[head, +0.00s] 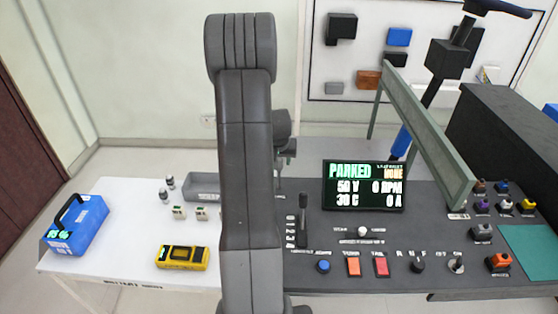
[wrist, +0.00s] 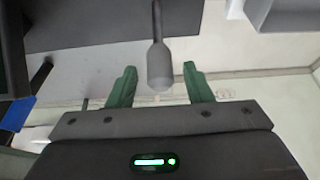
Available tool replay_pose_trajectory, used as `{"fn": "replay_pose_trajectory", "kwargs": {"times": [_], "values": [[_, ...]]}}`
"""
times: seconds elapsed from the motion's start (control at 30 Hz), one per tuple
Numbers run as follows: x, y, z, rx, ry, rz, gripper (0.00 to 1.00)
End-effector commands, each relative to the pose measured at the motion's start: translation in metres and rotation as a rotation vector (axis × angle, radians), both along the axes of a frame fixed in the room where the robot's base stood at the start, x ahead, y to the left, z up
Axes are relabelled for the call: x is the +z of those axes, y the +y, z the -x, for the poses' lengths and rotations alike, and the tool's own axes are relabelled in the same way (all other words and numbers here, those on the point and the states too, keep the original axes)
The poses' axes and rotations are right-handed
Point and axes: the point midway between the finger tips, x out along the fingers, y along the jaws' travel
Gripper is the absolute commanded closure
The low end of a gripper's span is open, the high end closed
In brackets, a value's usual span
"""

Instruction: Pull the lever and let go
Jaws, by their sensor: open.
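The lever (head: 303,222) is a dark stick with a thicker rounded grip, standing on the console beside a numbered scale, left of the display. In the wrist view the lever's grey grip (wrist: 159,66) points toward my gripper (wrist: 160,88). My gripper is open, with one green finger on each side of the grip's line. The grip's end appears near the level of the fingertips, with gaps on both sides; I cannot tell its exact depth. In the head view my arm hides most of the gripper.
The display (head: 364,186) reads PARKED. Red switches (head: 353,266), a blue button (head: 323,267) and knobs sit along the console's front. A green-grey rail (head: 425,130) stands at right. A yellow meter (head: 182,257) and a blue battery box (head: 76,226) are on the white table.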

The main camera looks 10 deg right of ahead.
Motion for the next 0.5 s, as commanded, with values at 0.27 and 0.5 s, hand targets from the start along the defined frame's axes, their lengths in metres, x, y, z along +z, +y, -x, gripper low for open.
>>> {"fn": "replay_pose_trajectory", "kwargs": {"times": [0.27, 0.5], "values": [[-0.015, -0.001, -0.006, -0.001, -0.001, 0.000, 0.54], [-0.015, -0.001, -0.006, 0.000, -0.001, 0.000, 0.54]]}}
